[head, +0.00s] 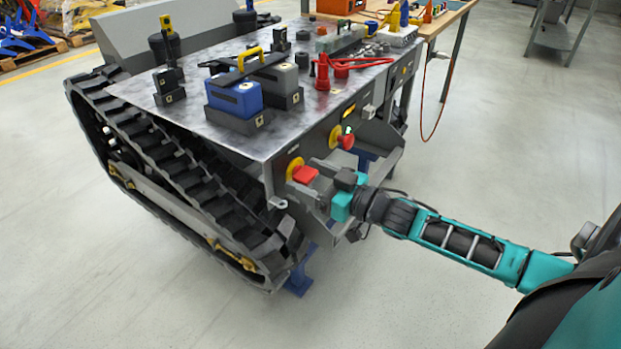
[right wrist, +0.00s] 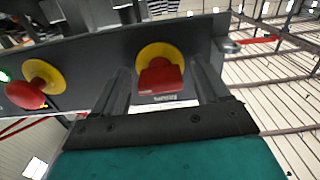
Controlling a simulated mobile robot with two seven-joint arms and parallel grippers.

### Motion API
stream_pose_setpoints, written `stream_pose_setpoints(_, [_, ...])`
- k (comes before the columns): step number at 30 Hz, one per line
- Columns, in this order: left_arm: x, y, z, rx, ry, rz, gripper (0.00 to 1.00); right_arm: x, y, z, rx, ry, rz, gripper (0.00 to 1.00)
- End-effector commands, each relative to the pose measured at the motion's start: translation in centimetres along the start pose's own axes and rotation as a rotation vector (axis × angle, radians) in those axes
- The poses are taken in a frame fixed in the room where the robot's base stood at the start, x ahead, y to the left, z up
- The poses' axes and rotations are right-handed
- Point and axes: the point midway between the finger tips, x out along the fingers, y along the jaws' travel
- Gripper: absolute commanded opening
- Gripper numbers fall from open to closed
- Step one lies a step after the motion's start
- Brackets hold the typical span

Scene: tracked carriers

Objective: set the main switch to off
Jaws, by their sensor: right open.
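The main switch is a red handle (head: 304,174) on a yellow round plate, on the dark front panel of the tracked carrier (head: 215,138). In the right wrist view the red handle (right wrist: 161,77) shows in front of its yellow plate, with a small label beside it. My right gripper (head: 314,183) is open at the switch. In the right wrist view its two fingers (right wrist: 163,88) stand on either side of the red handle, with gaps visible. I cannot tell whether a finger touches it. My left gripper is not in view.
A red mushroom button (head: 345,141) on a yellow plate sits on the same panel, to the right of the switch. A blue battery box (head: 234,98) and red cables (head: 350,63) are on the carrier's top. A workbench (head: 446,22) stands behind.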

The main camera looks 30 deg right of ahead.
Motion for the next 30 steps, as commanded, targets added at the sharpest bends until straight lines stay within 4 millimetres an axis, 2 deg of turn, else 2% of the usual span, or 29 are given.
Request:
stream_pose_setpoints(2, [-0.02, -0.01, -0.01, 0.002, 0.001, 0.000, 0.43, -0.01, -0.01, 0.00, 0.000, 0.000, 0.000, 0.74])
stream_pose_setpoints(19, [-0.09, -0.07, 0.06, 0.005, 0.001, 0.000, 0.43, -0.04, -0.03, 0.00, 0.000, 0.001, -0.001, 0.20])
stream_pose_setpoints(30, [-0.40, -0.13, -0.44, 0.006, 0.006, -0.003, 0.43, -0.04, -0.04, -0.14, -0.058, 0.001, -0.001, 0.18])
